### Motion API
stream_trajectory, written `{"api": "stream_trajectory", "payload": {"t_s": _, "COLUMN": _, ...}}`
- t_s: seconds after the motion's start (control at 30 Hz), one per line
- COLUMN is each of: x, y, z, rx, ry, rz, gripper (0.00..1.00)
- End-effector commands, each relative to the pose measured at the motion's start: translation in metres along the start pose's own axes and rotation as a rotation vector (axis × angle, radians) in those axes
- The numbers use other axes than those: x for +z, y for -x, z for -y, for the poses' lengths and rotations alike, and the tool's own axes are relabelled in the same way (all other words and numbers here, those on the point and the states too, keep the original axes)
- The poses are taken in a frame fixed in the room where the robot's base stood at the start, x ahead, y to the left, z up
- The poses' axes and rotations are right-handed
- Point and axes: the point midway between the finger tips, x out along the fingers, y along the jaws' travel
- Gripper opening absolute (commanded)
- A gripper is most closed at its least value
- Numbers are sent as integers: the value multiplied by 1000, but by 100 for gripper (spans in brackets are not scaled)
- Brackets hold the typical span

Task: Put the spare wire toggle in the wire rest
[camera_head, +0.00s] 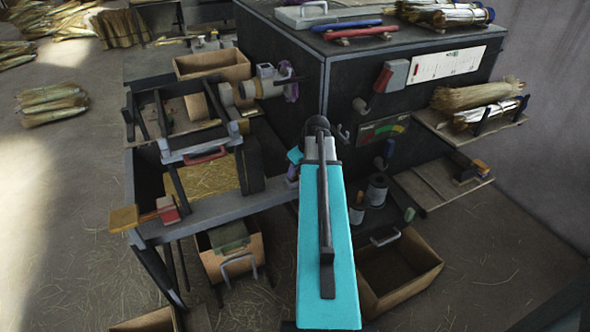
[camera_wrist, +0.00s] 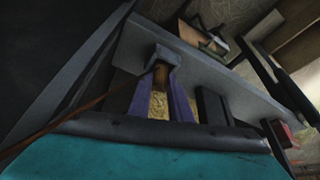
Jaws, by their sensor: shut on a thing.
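My gripper (camera_wrist: 163,82) is shut, its two purple fingers reaching out past the teal wrist in the wrist view. Between the fingertips is a small brown piece (camera_wrist: 160,74), which looks like the spare wire toggle. A thin reddish-brown line (camera_wrist: 62,124), perhaps its wire, runs from there down to the left. In the head view my teal arm hides most of the gripper; only a bit of purple (camera_head: 292,173) shows at its left, by the right end of the grey bench rail (camera_head: 215,208). The toggle is hidden there. I cannot tell which part is the wire rest.
The dark cabinet (camera_head: 290,62) stands behind and right of my arm. A wooden crate (camera_head: 262,262) is below the rail, and an open box (camera_head: 432,262) lies right of my arm. A red block (camera_head: 168,210) sits at the rail's left end. Two spools (camera_head: 377,190) stand right of my arm.

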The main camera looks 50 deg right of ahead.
Motion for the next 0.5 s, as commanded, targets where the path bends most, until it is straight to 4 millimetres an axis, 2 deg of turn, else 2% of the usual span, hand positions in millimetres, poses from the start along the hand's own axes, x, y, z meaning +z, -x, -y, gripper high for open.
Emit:
{"api": "stream_trajectory", "payload": {"t_s": 0.47, "x": 2, "y": -5, "z": 0, "rx": 0, "ry": 0, "rz": 0, "gripper": 5}}
{"api": "stream_trajectory", "payload": {"t_s": 0.5, "x": 2, "y": -4, "z": 0, "rx": 0, "ry": 0, "rz": 0, "gripper": 25}}
